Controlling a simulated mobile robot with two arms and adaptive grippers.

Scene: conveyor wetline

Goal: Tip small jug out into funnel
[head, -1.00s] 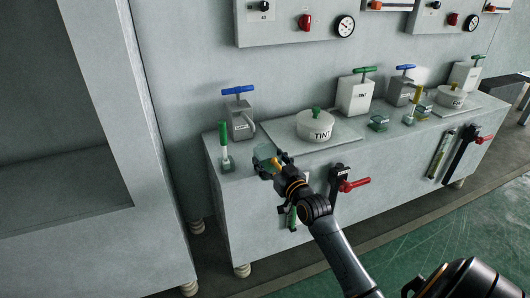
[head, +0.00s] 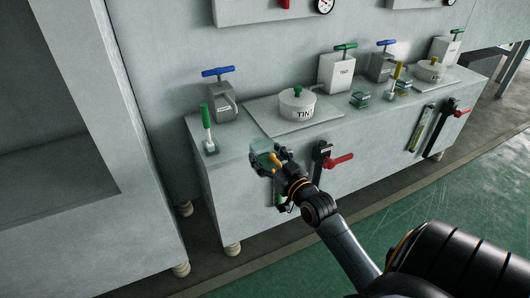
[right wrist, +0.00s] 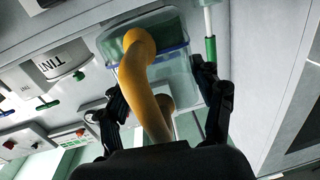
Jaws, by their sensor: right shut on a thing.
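The small jug (head: 262,147) is clear greenish with a yellow handle, near the front left edge of the bench. It also shows in the right wrist view (right wrist: 180,62), with its yellow handle (right wrist: 138,75) between the fingers. My right gripper (head: 270,161) is shut on the jug. Its two dark fingers (right wrist: 162,103) stand on either side of the handle in the right wrist view. I cannot tell the jug's exact tilt or its contents. I cannot make out a funnel for certain. My left gripper is not in view.
The grey bench (head: 240,160) bears a lidded white TINT pot (head: 297,106), a grey can with a blue handle (head: 222,101), and a green-handled tool (head: 207,122) at the left. A red-handled lever (head: 337,160) sticks out from the bench front, right of the gripper.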

